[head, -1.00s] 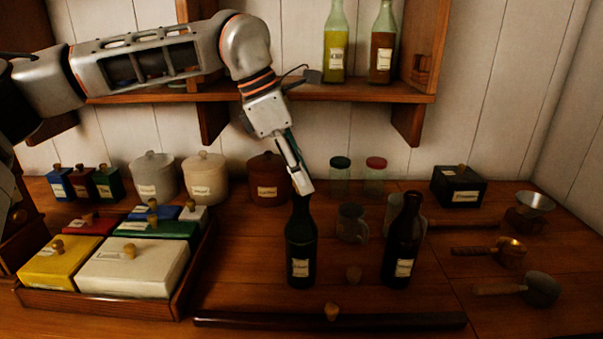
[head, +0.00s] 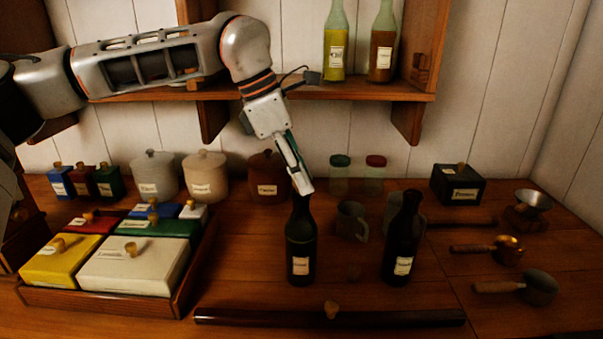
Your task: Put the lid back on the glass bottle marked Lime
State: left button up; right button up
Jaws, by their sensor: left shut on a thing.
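Two dark glass bottles stand upright on the counter, a left one (head: 300,245) and a right one (head: 403,245). Each has a pale label too small to read, so I cannot tell which is marked Lime. My left gripper (head: 303,188) points down at the left bottle's mouth. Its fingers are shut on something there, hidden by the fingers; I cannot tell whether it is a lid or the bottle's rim. My right gripper is not in view.
A wooden tray (head: 100,301) of coloured boxes is at left. Canisters (head: 205,177) and lidded jars (head: 340,176) line the back. A glass mug (head: 351,222) stands behind the bottles. Metal pans (head: 540,288) lie at right. A shelf (head: 350,93) holds two bottles above.

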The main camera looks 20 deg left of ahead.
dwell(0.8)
pick_arm(q)
jog(key=o, duration=0.8)
jog(key=shift+o, duration=0.3)
jog(key=o, duration=0.4)
jog(key=shift+r+p, duration=0.15)
jog(key=shift+p, duration=0.25)
